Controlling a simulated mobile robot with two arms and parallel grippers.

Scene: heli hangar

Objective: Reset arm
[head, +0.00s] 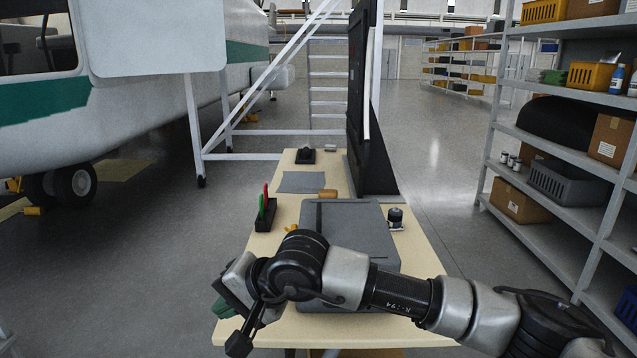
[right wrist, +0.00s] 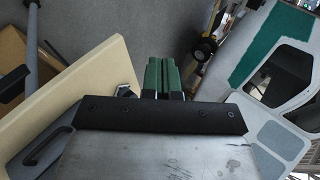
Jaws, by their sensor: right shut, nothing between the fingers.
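My right arm reaches in from the lower right across the front of the table (head: 285,325). My right gripper (head: 222,308) is at the table's front left corner, partly hidden by its own wrist. In the right wrist view its two green fingers (right wrist: 163,76) are together with nothing between them. The table's pale edge (right wrist: 85,85) lies left of the fingers there. My left gripper is in neither view.
A grey case (head: 350,228) lies on the table behind my right arm. A pen holder (head: 265,215), a small black jar (head: 395,218) and a dark upright panel (head: 362,110) stand there too. Shelves (head: 560,205) are right, a helicopter (head: 130,105) left.

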